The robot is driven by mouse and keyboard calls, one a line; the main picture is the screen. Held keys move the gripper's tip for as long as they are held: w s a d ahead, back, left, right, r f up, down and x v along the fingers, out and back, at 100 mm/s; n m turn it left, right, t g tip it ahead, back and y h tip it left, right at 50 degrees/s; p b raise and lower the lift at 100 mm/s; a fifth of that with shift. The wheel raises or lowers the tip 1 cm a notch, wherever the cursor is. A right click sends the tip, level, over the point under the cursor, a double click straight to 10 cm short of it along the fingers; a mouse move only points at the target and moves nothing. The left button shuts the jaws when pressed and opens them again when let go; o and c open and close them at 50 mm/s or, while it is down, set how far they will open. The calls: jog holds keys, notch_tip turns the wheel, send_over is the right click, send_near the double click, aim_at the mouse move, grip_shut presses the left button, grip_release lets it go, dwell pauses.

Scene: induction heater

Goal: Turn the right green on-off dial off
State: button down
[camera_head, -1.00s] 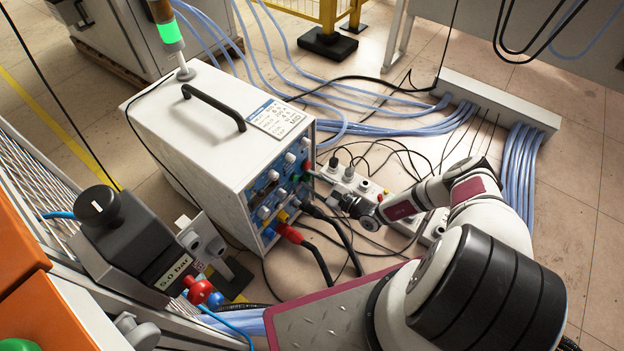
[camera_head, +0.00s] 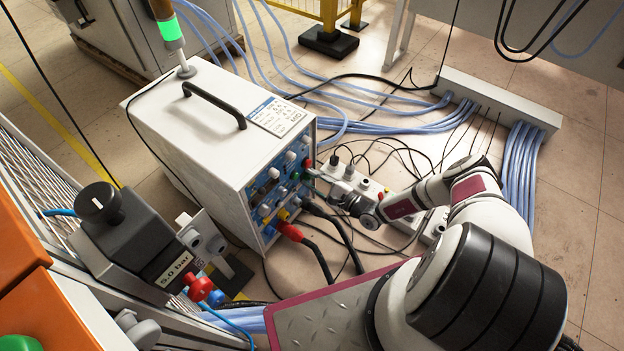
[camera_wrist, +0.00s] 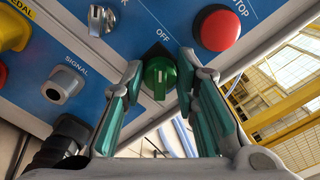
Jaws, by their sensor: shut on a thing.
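The green dial (camera_wrist: 159,77) is on the blue front panel, below the OFF marking and to the left of a red STOP button (camera_wrist: 216,28) in the wrist view. My gripper (camera_wrist: 159,84) is shut on this dial, with one teal-padded finger on each side of it. A pale mark on the dial stands roughly upright in that picture. In the head view my gripper (camera_head: 313,174) reaches the right edge of the white heater box's (camera_head: 200,150) panel, and its fingers partly hide the dial area.
A silver knob (camera_wrist: 101,19) and a grey SIGNAL connector (camera_wrist: 63,84) sit left of the dial. Red and black cables plug into the lower panel. A socket strip (camera_head: 345,178) with black plugs lies behind my gripper. Blue cables cross the floor.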

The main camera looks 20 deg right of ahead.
jog(key=c, duration=1.3)
grip_release()
jog(key=v, duration=1.2)
